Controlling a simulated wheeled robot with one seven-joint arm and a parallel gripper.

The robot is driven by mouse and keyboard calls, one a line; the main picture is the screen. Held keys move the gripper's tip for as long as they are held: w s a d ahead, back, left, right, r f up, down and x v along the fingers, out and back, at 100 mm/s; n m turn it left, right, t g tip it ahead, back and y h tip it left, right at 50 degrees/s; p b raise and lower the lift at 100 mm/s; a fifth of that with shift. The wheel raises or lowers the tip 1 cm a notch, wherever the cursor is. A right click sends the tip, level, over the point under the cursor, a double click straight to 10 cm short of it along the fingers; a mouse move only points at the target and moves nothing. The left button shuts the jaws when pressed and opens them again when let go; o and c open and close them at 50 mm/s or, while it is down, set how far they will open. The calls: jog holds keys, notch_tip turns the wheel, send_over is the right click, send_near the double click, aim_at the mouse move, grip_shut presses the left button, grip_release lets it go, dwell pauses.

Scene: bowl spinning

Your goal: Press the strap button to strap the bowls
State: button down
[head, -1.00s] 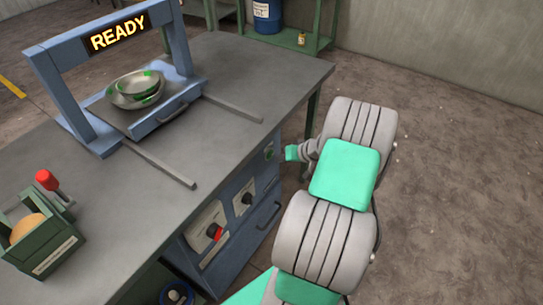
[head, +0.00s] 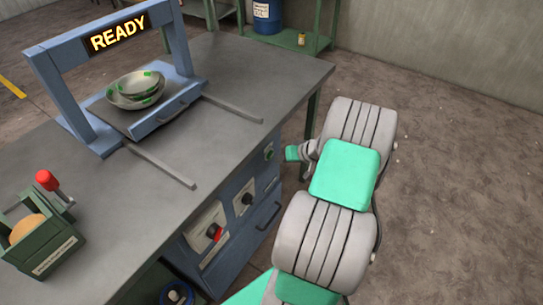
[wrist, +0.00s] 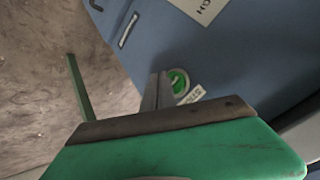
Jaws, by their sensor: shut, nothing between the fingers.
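The round green strap button (head: 269,152) is on the blue front panel of the bench. In the wrist view the button (wrist: 181,79) shows bright green in a pale ring, beside a small white label. My gripper (head: 291,153) is just right of the panel in the head view, shut and empty. In the wrist view its narrow fingertips (wrist: 158,88) are just left of the button and overlap its edge; I cannot tell whether they touch it. Two nested metal bowls (head: 137,89) with green patches sit under the blue frame, whose sign (head: 118,34) reads READY.
The panel also carries a red-handled knob (head: 214,232) and a black knob (head: 247,199). Two rails lie on the grey bench top (head: 230,85). A green box (head: 45,245) with a red-topped tool stands at the left. The floor right of my arm is clear.

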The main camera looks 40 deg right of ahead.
dwell(0.8)
jog(key=shift+w+a, duration=0.15)
jog(key=shift+w, duration=0.25)
jog(key=shift+w+a, duration=0.15)
jog(key=shift+w, duration=0.25)
dwell(0.6)
jog(key=shift+s, duration=0.1)
jog(key=shift+s+d, duration=0.25)
jog(key=shift+s, duration=0.45)
jog(key=s, duration=0.1)
jog(key=s+d, duration=0.1)
jog(key=s, duration=0.2)
jog(key=shift+s+d, duration=0.35)
jog(key=shift+s, duration=0.1)
dwell(0.6)
